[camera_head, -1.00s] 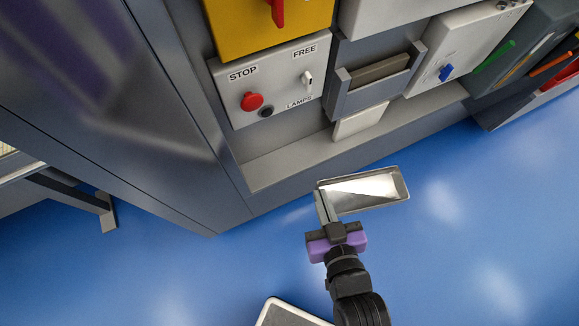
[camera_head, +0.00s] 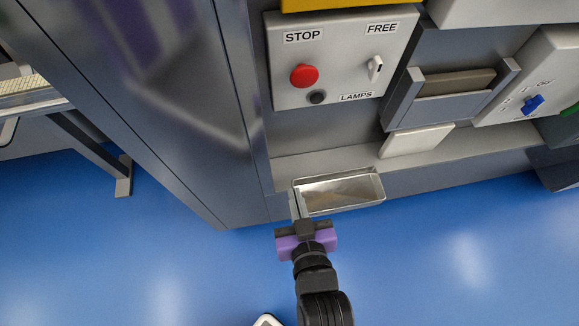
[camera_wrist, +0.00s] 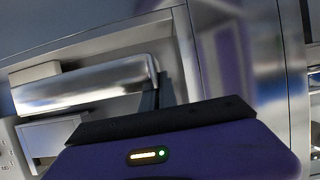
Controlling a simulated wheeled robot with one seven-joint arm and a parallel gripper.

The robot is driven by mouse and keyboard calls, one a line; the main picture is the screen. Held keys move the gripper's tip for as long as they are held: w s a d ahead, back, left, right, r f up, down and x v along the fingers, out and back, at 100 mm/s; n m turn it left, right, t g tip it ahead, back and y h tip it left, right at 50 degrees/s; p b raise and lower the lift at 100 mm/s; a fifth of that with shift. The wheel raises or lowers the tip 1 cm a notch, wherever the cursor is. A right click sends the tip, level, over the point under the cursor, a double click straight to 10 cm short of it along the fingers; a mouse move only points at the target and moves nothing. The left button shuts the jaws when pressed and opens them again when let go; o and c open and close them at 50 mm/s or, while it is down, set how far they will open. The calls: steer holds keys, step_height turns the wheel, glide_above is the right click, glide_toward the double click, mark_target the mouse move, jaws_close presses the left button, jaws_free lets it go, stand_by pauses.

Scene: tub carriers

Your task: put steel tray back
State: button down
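The steel tray (camera_head: 342,194) is a shallow, shiny rectangular tray. In the head view it is held level or nearly so, in front of the grey ledge (camera_head: 330,160) at the foot of the panel. My gripper (camera_head: 298,208) is shut on the tray's left end wall. In the wrist view the tray (camera_wrist: 85,87) shows edge-on as a bright rounded bar, with the dark fingers (camera_wrist: 160,90) at its right end. The exact gap between tray and ledge cannot be told.
A panel box with a red stop button (camera_head: 304,75) and a FREE switch is above the ledge. A grey holder (camera_head: 448,95) and a white block (camera_head: 416,141) are to its right. A tall grey cabinet (camera_head: 170,100) stands left. Blue floor is clear in front.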

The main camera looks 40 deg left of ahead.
steer(key=b+x, duration=0.1)
steer(key=x, duration=0.2)
steer(key=r+b+x, duration=0.1)
steer(key=x, duration=0.3)
steer(key=r+b+x, duration=0.1)
steer(key=x, duration=0.2)
steer(key=shift+w+a, duration=0.5)
steer(key=shift+a, duration=0.1)
steer(key=shift+w+a+f+b, duration=0.1)
steer(key=shift+f+b, duration=0.75)
steer(key=shift+f, duration=0.45)
steer(key=shift+a+f+b, duration=0.1)
steer(key=shift+f+b, duration=0.7)
steer(key=shift+f, duration=0.5)
steer(key=shift+f, duration=0.15)
steer(key=c, duration=1.7)
jaws_free()
